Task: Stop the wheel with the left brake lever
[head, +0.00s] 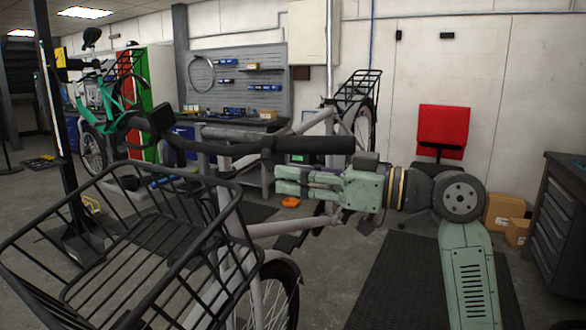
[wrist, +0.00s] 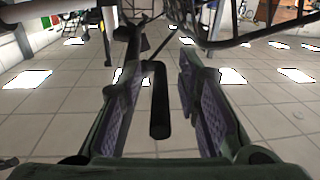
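A bike handlebar crosses the middle of the head view and ends at the right in a black grip (head: 315,145). My gripper (head: 277,180) is just below this grip in that view, its fingers pointing left. In the wrist view my gripper (wrist: 160,110) is open, with a finger on each side. A dark round-ended bar (wrist: 160,105) shows in the gap between the fingers, apart from both in the picture. I cannot tell for certain whether it is the grip or the brake lever. The lever is not distinct in the head view. The front wheel (head: 270,302) is partly hidden by the basket.
A black wire basket (head: 225,188) fills the lower left of the head view; its bars also show in the wrist view (wrist: 250,38). A red chair (head: 443,125), cardboard boxes (head: 503,210) and a dark drawer cabinet (head: 562,225) stand at the right. A black mat (head: 395,285) lies on the floor.

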